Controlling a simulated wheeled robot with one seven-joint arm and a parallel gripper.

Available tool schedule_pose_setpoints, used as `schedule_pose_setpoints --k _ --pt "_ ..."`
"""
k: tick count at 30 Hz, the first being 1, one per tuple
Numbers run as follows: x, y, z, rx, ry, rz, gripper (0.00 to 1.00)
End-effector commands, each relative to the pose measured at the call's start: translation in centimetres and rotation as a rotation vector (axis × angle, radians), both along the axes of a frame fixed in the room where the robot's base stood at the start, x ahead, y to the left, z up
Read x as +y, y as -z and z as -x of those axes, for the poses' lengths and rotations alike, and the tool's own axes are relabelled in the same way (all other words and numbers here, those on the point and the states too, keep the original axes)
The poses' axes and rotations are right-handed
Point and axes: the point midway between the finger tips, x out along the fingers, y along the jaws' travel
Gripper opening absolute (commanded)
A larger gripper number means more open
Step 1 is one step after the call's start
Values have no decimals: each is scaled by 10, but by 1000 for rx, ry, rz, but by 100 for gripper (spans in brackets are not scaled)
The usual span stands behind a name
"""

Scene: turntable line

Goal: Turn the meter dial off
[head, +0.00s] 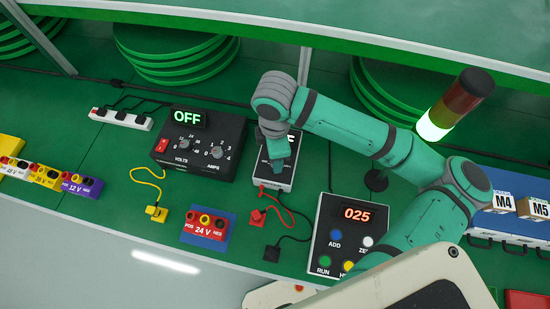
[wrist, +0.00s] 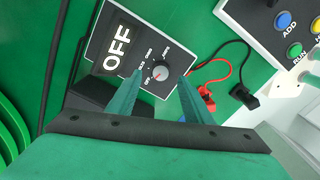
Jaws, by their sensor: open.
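The meter (head: 283,183) is a dark box on the green bench, mostly covered by my arm in the head view. In the wrist view the meter (wrist: 102,72) shows its lit display (wrist: 117,48) reading OFF. Its round grey dial (wrist: 160,72) lies on the panel beyond my fingertips, with small printed labels around it. My gripper (wrist: 160,77) is open, its two teal fingers apart on either side of the dial in the picture. I cannot tell whether either finger touches it. In the head view my gripper (head: 276,168) points down over the meter, its fingertips hard to make out.
A power supply (head: 199,145) with an OFF display stands left of the meter. A control box (head: 346,236) reading 025 is at right. Red and black leads with clips (head: 258,217) lie in front. A signal lamp (head: 455,105) stands behind my arm.

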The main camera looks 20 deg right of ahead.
Motion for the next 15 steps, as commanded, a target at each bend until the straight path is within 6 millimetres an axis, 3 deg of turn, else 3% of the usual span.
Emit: schedule_pose_setpoints --k 7,15 --pt "0 -45 -1 -3 -1 2 46" --pt "0 -66 0 -1 1 1 46"
